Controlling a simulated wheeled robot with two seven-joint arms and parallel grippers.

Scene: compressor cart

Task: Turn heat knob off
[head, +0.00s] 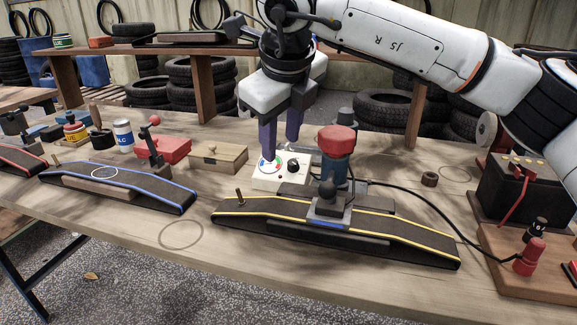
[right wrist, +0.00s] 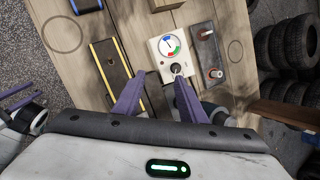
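The white control box (head: 281,178) stands on the wooden table behind the yellow-edged ramp. It has a round dial with coloured segments and a black knob (head: 293,165). In the right wrist view the knob (right wrist: 176,69) sits below the dial (right wrist: 169,46); its setting is too small to read. My right gripper (head: 281,141) points down above the box. Its purple fingers are apart with nothing between them, and the knob shows beyond the tips in the right wrist view (right wrist: 158,88). My left gripper (right wrist: 22,94) shows only at the left of the right wrist view, its purple fingers apart.
A wooden block (head: 218,157) lies to the left. A black cable (head: 440,212) runs right to a red clamp (head: 530,256). A shelf (head: 205,90) stands behind.

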